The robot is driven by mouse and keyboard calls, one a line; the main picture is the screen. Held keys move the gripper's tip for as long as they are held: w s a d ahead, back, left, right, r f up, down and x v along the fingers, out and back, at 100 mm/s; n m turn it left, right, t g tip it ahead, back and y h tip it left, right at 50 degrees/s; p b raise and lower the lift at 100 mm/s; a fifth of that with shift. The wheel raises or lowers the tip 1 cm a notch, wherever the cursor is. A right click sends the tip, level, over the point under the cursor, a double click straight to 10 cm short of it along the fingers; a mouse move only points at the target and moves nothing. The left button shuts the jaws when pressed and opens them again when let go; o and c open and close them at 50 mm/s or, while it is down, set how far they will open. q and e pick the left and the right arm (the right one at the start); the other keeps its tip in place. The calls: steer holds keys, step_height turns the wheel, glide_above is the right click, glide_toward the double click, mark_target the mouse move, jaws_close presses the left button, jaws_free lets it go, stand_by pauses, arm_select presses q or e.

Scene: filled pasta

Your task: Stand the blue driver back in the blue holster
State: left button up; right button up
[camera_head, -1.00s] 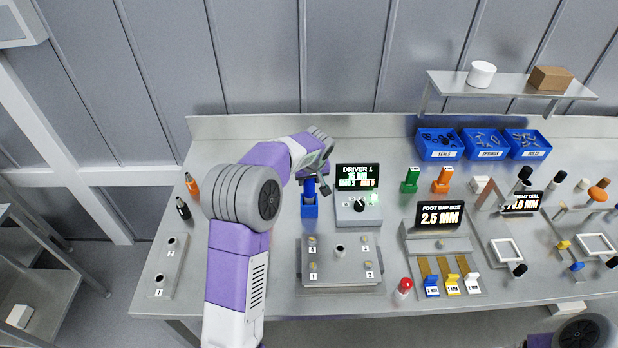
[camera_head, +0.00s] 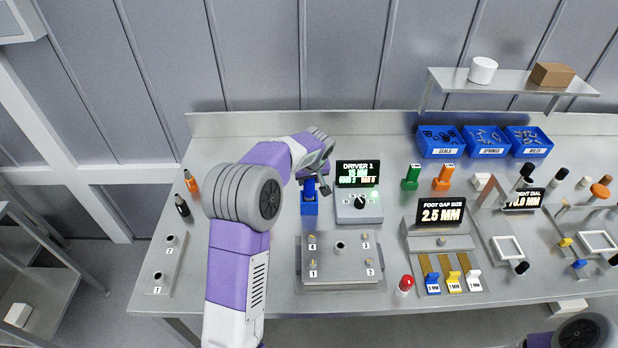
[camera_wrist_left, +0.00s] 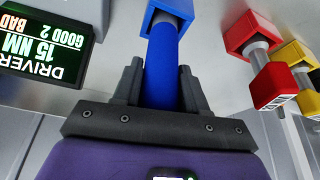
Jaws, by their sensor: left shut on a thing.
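The blue driver (camera_wrist_left: 161,68) stands between the two fingers of my left gripper (camera_wrist_left: 160,85), which is shut on its handle. The far end of the driver meets the blue holster (camera_wrist_left: 170,8) at the top of the wrist view; how deep it sits inside cannot be told. In the head view the blue holster (camera_head: 309,208) stands on the bench left of the driver display, with the blue driver (camera_head: 309,188) upright at its top. My left gripper (camera_head: 322,184) is right there, partly covered by its own wrist. My right gripper is out of view.
The driver display box (camera_head: 359,208) stands close on the right of the holster. A plate with numbered holes (camera_head: 340,272) lies in front. Green (camera_head: 410,178) and orange (camera_head: 442,178) holders stand further right. Red (camera_wrist_left: 262,72) and yellow (camera_wrist_left: 296,58) drivers stand nearby in the wrist view.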

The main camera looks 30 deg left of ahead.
arm_select(q)
steer(key=o, duration=1.3)
steer(key=v, duration=0.7)
steer(key=shift+r, duration=0.3)
